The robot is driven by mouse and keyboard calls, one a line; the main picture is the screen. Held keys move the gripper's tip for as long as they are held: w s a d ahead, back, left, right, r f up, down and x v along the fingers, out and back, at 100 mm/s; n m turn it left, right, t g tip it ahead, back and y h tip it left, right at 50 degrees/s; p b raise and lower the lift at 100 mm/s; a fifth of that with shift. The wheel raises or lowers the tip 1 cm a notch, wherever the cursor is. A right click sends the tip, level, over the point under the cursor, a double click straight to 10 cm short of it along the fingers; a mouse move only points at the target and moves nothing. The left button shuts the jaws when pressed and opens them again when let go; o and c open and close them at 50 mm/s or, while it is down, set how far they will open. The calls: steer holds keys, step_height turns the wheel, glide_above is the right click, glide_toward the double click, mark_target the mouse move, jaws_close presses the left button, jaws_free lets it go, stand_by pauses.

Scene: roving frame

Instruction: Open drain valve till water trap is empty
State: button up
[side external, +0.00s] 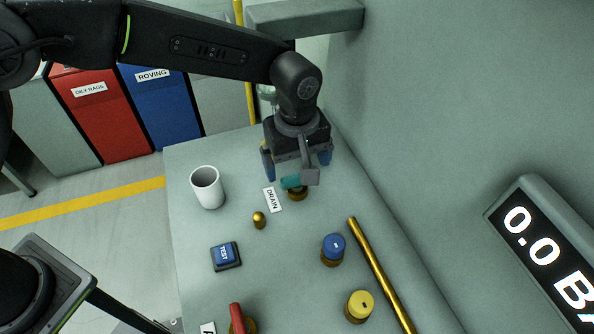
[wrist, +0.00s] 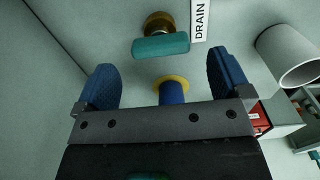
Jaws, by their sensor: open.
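The drain valve has a teal handle (side external: 291,183) on a brass base, beside a white DRAIN label (side external: 271,199). In the wrist view the teal handle (wrist: 160,47) lies crosswise just beyond my gripper (wrist: 162,68), whose two blue fingers are wide apart and empty of the handle. A blue cylinder with a yellow ring (wrist: 171,91) shows between the fingers, farther down the picture. In the side view my gripper (side external: 297,165) points down near the valve and partly hides it. A pale translucent object (side external: 266,92) is mostly behind my arm; I cannot tell whether it is the water trap.
A white mug (side external: 207,187), small brass knob (side external: 259,220), TEST button (side external: 225,256), blue knob (side external: 333,248), yellow knob (side external: 359,306) and red handle (side external: 237,318) stand on the bench. A brass pipe (side external: 378,270) runs along its right side. The wall display (side external: 545,250) reads 0.0.

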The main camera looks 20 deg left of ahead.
mark_target(295, 175)
step_height(295, 175, up, 10)
stand_by(0.3)
steer(key=shift+f, duration=0.1)
steer(key=s+a+r+m+t, duration=0.1)
steer(key=s+a+r+m, duration=0.2)
steer(key=a, duration=0.5)
steer(key=s+a+r+m+t, duration=0.1)
steer(key=s+a+r, duration=0.3)
steer(key=a+r, duration=0.3)
steer(key=s+a+f+m+t, duration=0.1)
steer(key=s+a+f+m, duration=0.1)
steer(key=s+a, duration=0.4)
steer(key=s+a+f+m+t, duration=0.2)
steer(key=s+a, duration=0.3)
steer(key=s, duration=0.3)
steer(key=shift+a+f+m+t, duration=0.3)
steer(key=shift+a+f+m, duration=0.05)
steer(key=shift+f+m, duration=0.25)
